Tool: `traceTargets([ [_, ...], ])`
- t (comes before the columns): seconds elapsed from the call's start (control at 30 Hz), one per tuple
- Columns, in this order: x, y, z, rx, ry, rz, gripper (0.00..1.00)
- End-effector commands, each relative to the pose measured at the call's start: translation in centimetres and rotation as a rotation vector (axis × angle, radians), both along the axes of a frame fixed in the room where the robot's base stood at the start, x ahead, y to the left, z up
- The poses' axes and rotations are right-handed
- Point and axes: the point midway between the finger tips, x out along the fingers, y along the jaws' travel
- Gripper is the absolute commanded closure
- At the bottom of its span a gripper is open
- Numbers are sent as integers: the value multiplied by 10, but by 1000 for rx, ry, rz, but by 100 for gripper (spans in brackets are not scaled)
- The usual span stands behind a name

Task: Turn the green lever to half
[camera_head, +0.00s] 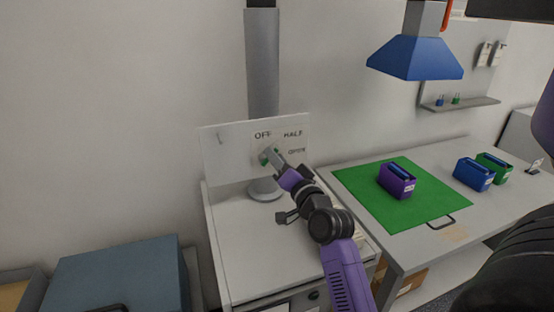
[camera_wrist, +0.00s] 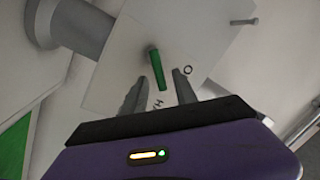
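A green lever (camera_head: 264,156) sits on a white panel (camera_head: 228,150) marked OFF, HALF and OPEN. In the head view my gripper (camera_head: 272,156) is in front of the panel and hides most of the lever. In the wrist view the green lever (camera_wrist: 157,70) shows as a short bar, with its near end in the gap between my gripper's fingers (camera_wrist: 160,80). The fingers are apart, one on each side of the lever, with a visible gap to it. Part of the HALF label shows below the lever in the wrist view. I cannot tell the lever's exact setting.
A grey vertical pipe (camera_head: 262,65) rises behind the panel, above a white cabinet (camera_head: 240,250). On the right, a table carries a green mat (camera_head: 365,188) with a purple battery box (camera_head: 396,181); blue and green boxes stand beyond. A blue hood (camera_head: 416,58) hangs above.

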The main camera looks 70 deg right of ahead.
Motion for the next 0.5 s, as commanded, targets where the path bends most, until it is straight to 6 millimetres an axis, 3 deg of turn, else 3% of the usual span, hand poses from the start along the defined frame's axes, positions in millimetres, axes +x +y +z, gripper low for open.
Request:
traceTargets([
  [0.23, -7, 6, -2, 0, 0, 0, 66],
  [0.5, -38, 34, -10, 0, 2, 0, 66],
])
